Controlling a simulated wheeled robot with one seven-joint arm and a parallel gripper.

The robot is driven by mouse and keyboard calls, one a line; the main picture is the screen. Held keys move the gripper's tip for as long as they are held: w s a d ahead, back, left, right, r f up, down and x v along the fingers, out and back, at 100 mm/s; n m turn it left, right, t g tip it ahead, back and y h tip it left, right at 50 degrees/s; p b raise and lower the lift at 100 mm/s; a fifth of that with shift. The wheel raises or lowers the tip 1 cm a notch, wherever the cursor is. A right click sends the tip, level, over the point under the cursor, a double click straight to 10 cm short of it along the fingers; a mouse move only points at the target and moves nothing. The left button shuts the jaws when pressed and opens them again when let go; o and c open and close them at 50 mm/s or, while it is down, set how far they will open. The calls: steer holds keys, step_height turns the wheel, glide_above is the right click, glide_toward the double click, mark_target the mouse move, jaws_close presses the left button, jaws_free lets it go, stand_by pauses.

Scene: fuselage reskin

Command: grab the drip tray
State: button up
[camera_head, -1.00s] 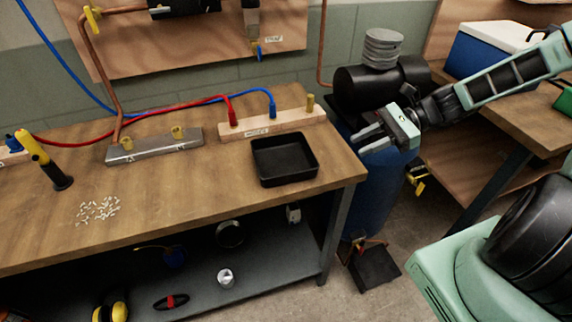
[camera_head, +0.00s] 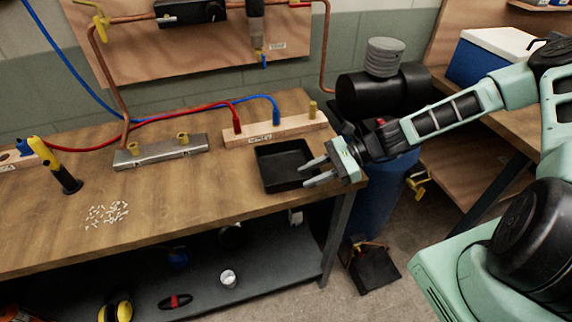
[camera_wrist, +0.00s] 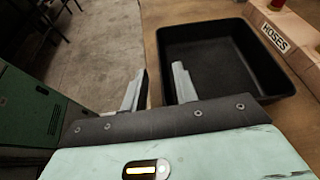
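The black rectangular drip tray (camera_head: 272,180) sits on the right end of the wooden workbench. It is empty and shallow with raised walls. In the wrist view the tray (camera_wrist: 215,27) lies ahead and to the right of the fingers. My gripper (camera_head: 309,173) is open and empty at the tray's right side. In the wrist view, the gap between my fingers (camera_wrist: 163,90) shows bench edge and floor; the right finger is beside the tray's near left corner. I cannot tell whether it touches the wall.
A wooden block labelled HOSES (camera_head: 272,135) stands just behind the tray with red and blue hoses plugged in. A metal bar (camera_head: 160,152) and small white pieces (camera_head: 106,214) lie further left. A blue barrel (camera_head: 378,200) stands right of the bench.

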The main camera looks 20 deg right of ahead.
mark_target(301, 179)
steer(key=shift+x, duration=1.5)
jaws_close()
steer(key=shift+r, duration=0.1)
